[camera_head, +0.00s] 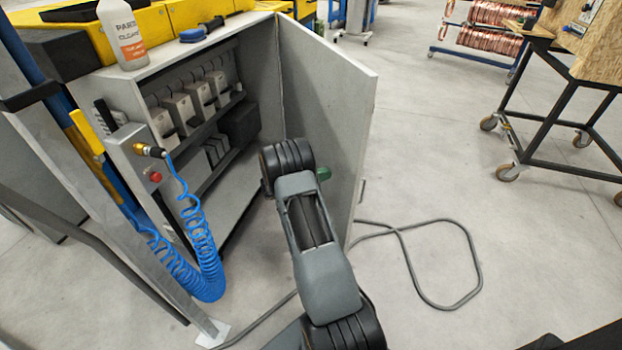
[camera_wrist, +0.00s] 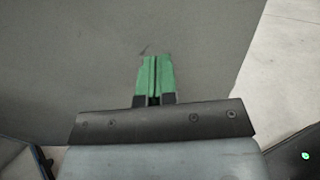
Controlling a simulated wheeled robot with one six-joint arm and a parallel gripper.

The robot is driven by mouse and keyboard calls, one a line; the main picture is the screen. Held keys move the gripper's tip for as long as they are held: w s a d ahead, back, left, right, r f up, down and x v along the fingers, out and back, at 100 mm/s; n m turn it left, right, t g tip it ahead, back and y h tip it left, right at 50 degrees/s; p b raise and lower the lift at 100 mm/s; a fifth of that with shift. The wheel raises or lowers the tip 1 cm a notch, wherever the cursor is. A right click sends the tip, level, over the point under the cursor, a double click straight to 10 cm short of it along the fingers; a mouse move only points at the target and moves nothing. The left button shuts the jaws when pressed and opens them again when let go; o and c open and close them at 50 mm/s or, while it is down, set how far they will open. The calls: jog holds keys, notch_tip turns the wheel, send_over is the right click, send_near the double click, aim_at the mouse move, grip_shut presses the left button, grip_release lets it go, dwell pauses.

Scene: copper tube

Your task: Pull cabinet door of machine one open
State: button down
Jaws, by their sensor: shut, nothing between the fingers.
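The grey cabinet door (camera_head: 335,110) stands wide open in the head view, swung out to the right of the cabinet (camera_head: 262,45). Shelves with several grey units (camera_head: 200,95) show inside. A small handle (camera_head: 361,190) is on the door's outer edge side. My gripper (camera_wrist: 153,80) has green fingers that are closed together with nothing between them. In the wrist view the fingers point at a flat grey surface that looks like the door (camera_wrist: 60,50). In the head view my arm hides most of the gripper, and only a bit of green shows by the door's inner face. I cannot tell if the fingers touch the door.
A coiled blue air hose (camera_head: 190,255) hangs from a post at the left. A grey cable (camera_head: 440,300) loops on the floor at right. A white bottle (camera_head: 122,35) stands on the cabinet top. A wheeled wooden-top table (camera_head: 545,85) is at the right.

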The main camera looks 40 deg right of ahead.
aim_at(339, 170)
jog(key=shift+x, duration=1.5)
jog(key=shift+d, duration=0.1)
